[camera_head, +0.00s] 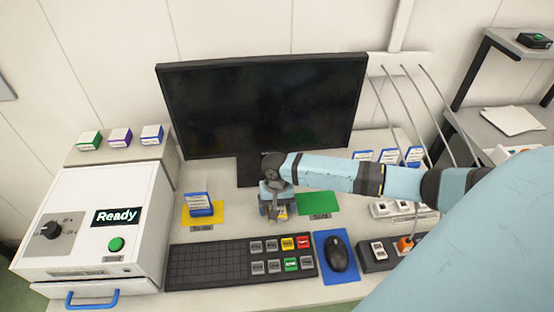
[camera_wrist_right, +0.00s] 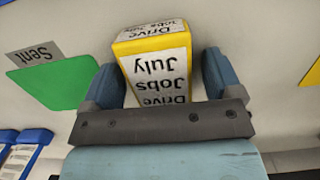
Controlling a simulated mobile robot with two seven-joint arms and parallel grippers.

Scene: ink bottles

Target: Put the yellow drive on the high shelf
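The yellow drive (camera_wrist_right: 160,65), with a white label reading "Drive Jobs July", stands between the fingers of my right gripper (camera_wrist_right: 165,80). The fingers are on both sides of it, with a small gap visible at its right side, so they look open around it. In the head view my right gripper (camera_head: 273,192) is low over the desk in front of the monitor and covers most of the drive (camera_head: 280,212). The high shelf (camera_head: 512,42) is at the upper right, with a dark and green item (camera_head: 534,40) on it. My left gripper is not in view.
A blue drive stands on a yellow mat (camera_head: 187,217) to the left, and a green mat (camera_head: 318,203) lies to the right. The monitor (camera_head: 260,100) is behind, the keyboard (camera_head: 215,264) and mouse (camera_head: 338,254) in front. Cables (camera_head: 410,95) hang before the right-hand shelves.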

